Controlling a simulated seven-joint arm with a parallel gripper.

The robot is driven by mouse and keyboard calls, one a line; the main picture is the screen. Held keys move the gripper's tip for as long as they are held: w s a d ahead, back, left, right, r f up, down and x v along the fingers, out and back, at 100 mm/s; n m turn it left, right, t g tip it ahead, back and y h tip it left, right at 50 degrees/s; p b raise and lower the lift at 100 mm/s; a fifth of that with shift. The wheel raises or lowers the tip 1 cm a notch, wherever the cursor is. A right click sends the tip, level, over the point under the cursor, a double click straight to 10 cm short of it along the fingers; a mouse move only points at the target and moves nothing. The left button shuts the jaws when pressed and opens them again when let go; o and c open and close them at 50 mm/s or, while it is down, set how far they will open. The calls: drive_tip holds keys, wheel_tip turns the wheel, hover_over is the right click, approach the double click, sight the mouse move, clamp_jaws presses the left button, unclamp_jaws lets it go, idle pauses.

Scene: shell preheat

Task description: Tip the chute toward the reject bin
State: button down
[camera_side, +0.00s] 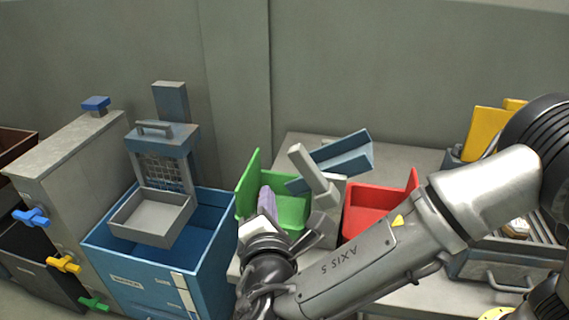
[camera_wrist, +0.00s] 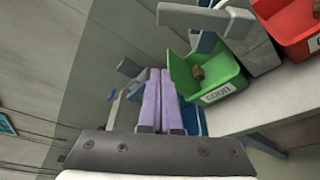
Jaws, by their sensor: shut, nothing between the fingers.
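The chute (camera_side: 345,160) is a blue open channel on a grey stand (camera_side: 328,205). It tilts, its left end low by the green bin (camera_side: 290,210) and its right end high above the red bin (camera_side: 375,205). A light grey bar (camera_side: 307,165) slants up beside the chute. In the wrist view, the green bin (camera_wrist: 208,88) is labelled GOOD, and the red bin (camera_wrist: 285,22) is beyond the stand. I see no reject label. My gripper (camera_side: 266,196), with purple fingers, is shut and empty in front of the green bin, left of the chute; its fingers (camera_wrist: 160,95) lie together in the wrist view.
A blue box (camera_side: 140,275) with a grey tray (camera_side: 150,218) stands left, beside a grey cabinet (camera_side: 65,180) with coloured valves. A small brown block (camera_wrist: 197,72) lies in the green bin. Yellow pieces (camera_side: 488,128) and a grey drawer (camera_side: 500,262) are at the right.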

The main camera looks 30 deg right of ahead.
drive_tip(key=shift+d, duration=0.1)
drive_tip(key=w+d, duration=0.6)
drive_tip(key=d, duration=0.1)
drive_tip(key=shift+r, duration=0.2)
idle(0.4)
idle(0.4)
